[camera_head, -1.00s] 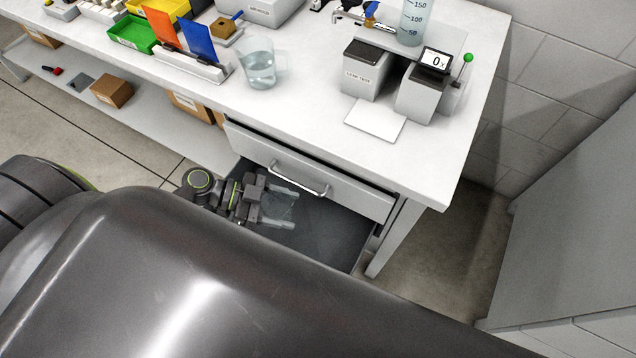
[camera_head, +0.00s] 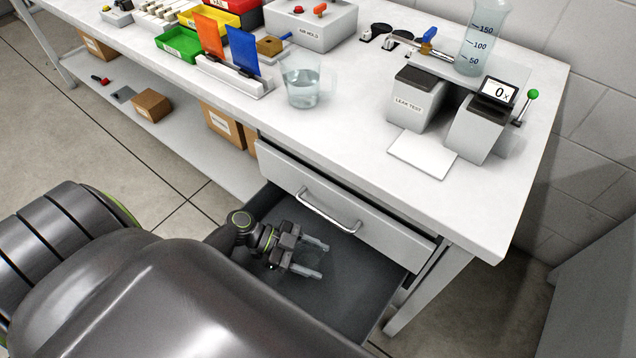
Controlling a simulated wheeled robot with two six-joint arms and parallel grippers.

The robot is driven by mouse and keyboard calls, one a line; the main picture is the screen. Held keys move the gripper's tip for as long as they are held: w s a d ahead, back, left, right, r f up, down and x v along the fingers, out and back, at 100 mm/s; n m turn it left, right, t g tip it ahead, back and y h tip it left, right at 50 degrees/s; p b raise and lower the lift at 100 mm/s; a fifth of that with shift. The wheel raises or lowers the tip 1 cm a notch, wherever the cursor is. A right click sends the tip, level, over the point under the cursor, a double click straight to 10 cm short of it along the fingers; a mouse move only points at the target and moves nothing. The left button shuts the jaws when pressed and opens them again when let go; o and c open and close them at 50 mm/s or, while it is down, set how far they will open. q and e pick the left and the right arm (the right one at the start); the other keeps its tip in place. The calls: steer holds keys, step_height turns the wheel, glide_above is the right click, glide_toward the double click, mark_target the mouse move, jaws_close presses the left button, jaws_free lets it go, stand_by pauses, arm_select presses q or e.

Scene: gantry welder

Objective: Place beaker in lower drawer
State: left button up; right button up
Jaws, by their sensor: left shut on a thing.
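The lower drawer (camera_head: 345,290) is pulled out under the bench and shows a dark grey floor. My left gripper (camera_head: 314,258) is inside the drawer opening, its fingers pointing right. It is shut on a clear glass beaker, which is very faint between the fingers; I cannot tell whether it touches the drawer floor. The upper drawer (camera_head: 385,228), with a bar handle, is closed above the lower one. My right gripper is not in view.
The white bench (camera_head: 330,135) carries a leak test unit (camera_head: 415,98), a digital readout (camera_head: 498,92), a tall graduated cylinder (camera_head: 482,40) and coloured bins (camera_head: 180,43). Cardboard boxes (camera_head: 152,105) sit on the lower shelf. My large arm link covers the lower left.

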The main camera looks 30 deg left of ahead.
arm_select(q)
steer(key=shift+w+f, duration=0.55)
steer(key=shift+w, duration=0.3)
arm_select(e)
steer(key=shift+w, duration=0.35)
arm_select(q)
steer(key=shift+f+b, duration=0.15)
steer(key=shift+b, duration=0.15)
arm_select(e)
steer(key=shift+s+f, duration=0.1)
arm_select(q)
steer(key=shift+f, duration=0.1)
steer(key=shift+f+b, duration=0.15)
steer(key=shift+b, duration=0.25)
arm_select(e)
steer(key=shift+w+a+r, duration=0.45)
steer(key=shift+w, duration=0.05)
arm_select(q)
steer(key=shift+f, duration=0.15)
steer(key=shift+d+b, duration=0.1)
steer(key=shift+b, duration=0.2)
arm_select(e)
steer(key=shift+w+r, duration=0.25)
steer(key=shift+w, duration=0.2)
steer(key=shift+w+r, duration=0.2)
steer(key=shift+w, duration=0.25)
arm_select(q)
steer(key=shift+s+f, duration=0.1)
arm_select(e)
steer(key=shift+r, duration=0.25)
